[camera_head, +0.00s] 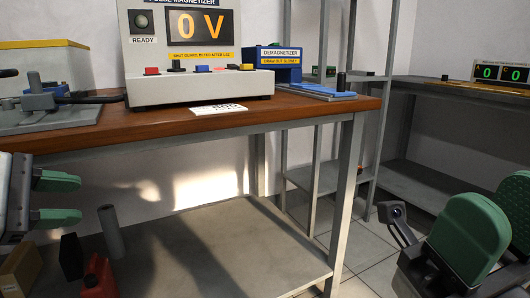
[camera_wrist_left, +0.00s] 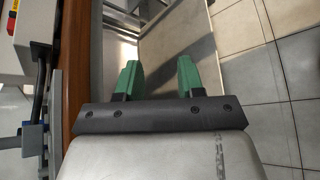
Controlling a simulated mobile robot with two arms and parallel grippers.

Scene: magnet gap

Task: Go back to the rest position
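My left gripper (camera_head: 68,199) is at the left edge of the head view, in front of the workbench and below its top. Its two green fingers are apart with nothing between them. The left wrist view also shows the left gripper (camera_wrist_left: 158,76) open and empty, beside the wooden bench edge (camera_wrist_left: 75,70). My right gripper (camera_head: 497,222) is at the lower right of the head view, close to the camera and cut by the frame edge. Its green fingers look apart, and I see nothing held between them.
The workbench (camera_head: 190,122) carries a magnetizer (camera_head: 200,88) reading 0 V and a blue demagnetizer (camera_head: 280,64). A lower shelf (camera_head: 230,250) holds a red container (camera_head: 98,278), a dark block (camera_head: 71,257) and a grey cylinder (camera_head: 111,232). Tiled floor (camera_head: 375,245) lies clear between bench and right gripper.

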